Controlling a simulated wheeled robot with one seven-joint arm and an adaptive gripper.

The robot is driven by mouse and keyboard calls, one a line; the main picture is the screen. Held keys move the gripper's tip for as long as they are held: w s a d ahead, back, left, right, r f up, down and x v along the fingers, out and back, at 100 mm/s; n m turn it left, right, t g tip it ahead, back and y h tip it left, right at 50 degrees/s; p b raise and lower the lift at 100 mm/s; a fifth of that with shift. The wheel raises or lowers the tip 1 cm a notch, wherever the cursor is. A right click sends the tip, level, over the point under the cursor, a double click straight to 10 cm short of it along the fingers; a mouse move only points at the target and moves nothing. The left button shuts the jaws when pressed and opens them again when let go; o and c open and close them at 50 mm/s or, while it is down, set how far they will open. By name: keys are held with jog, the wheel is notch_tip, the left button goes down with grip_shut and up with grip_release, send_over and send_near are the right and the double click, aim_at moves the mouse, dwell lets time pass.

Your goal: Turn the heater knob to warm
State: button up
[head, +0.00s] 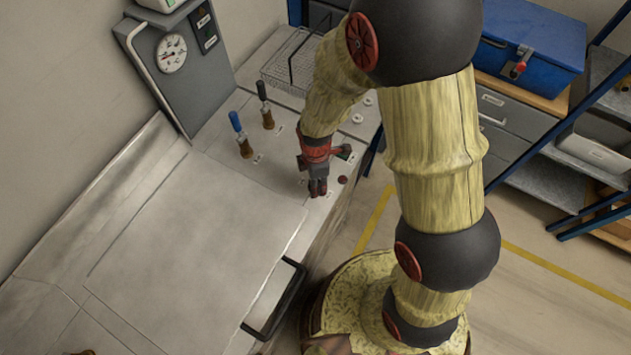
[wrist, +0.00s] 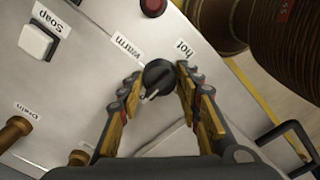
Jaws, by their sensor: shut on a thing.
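The black heater knob (wrist: 158,75) sits on the light metal panel in the wrist view. My gripper (wrist: 158,74) has one finger on each side of the knob and is shut on it. A white mark shows at the knob's lower-left edge, on the side away from the labels. The "warm" label (wrist: 127,47) lies above left of the knob and the "hot" label (wrist: 184,48) above right, both upside down. In the head view my gripper (head: 318,188) is down at the bench's right edge and hides the knob.
A red button (wrist: 153,7) is close beyond the knob; it also shows in the head view (head: 343,180). A white "Soap" switch (wrist: 36,40) is at left. Blue-handled (head: 236,124) and black-handled (head: 262,92) levers stand behind. A black bar handle (head: 278,300) juts from the bench front.

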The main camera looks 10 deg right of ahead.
jog(key=c, duration=0.3)
jog(key=shift+m, duration=0.4)
jog(key=m, duration=0.3)
jog(key=shift+r+m+p, duration=0.1)
jog(key=shift+m+p, duration=0.25)
jog(key=shift+m, duration=0.05)
jog(key=m, duration=0.4)
jog(key=shift+p, duration=0.35)
jog(key=m, duration=0.5)
jog(key=shift+m+p, duration=0.45)
jog(key=shift+m, duration=1.55)
jog(key=o, duration=1.1)
